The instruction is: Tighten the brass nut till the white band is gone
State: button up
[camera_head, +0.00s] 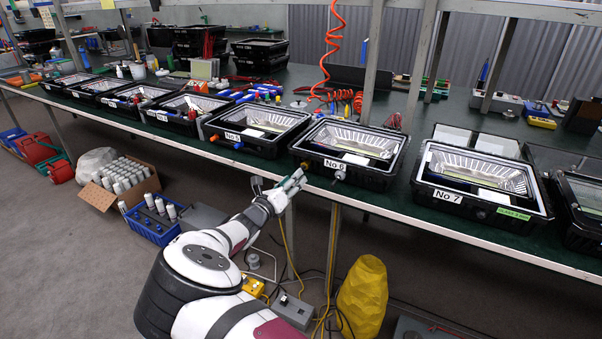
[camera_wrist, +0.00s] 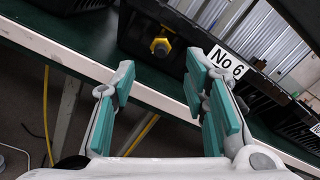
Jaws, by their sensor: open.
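The brass nut (camera_wrist: 160,46) sits on a yellow-brass fitting at the front wall of the black housing marked No 6 (camera_wrist: 187,22), left of its label in the wrist view. In the head view the nut shows small (camera_head: 305,167) at the left of the housing No 6 (camera_head: 376,181). I cannot make out a white band in either view. My gripper (camera_wrist: 160,78), with teal pads, is open and empty. Its fingers point toward the nut, one either side of it in the picture, and are apart from it. In the head view my gripper (camera_head: 301,180) is just before the bench edge.
Housing No 5 (camera_head: 246,143) stands to the left and No 7 (camera_head: 458,208) to the right on the green bench (camera_head: 405,206). A silvery fitting (camera_head: 340,173) protrudes from No 6's front. A yellow sack-like object (camera_head: 363,297) and cables are below the bench.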

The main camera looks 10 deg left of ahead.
aim_at(306, 164)
jog(key=shift+b+x, duration=0.45)
jog(key=shift+x, duration=2.65)
grip_shut()
